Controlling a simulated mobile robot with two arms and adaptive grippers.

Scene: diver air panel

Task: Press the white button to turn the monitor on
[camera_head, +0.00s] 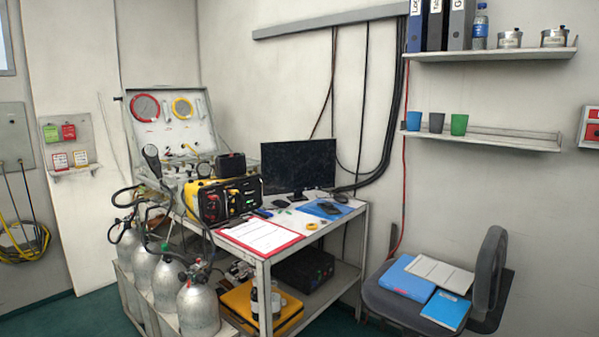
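The monitor (298,165) stands on the table against the back wall. Its screen is dark. I cannot make out a white button on it at this size. A yellow and black air panel (222,200) sits on the table to the left of the monitor, with red and dark parts on its front. I cannot make out a white button there either. Neither of my grippers shows in this view.
A red-edged clipboard (262,236) lies at the table's front. Several gas cylinders (197,306) with hoses stand at the left. A chair (395,303) holding folders is at the right. Wall shelves (490,54) hang above it. Some green floor is clear.

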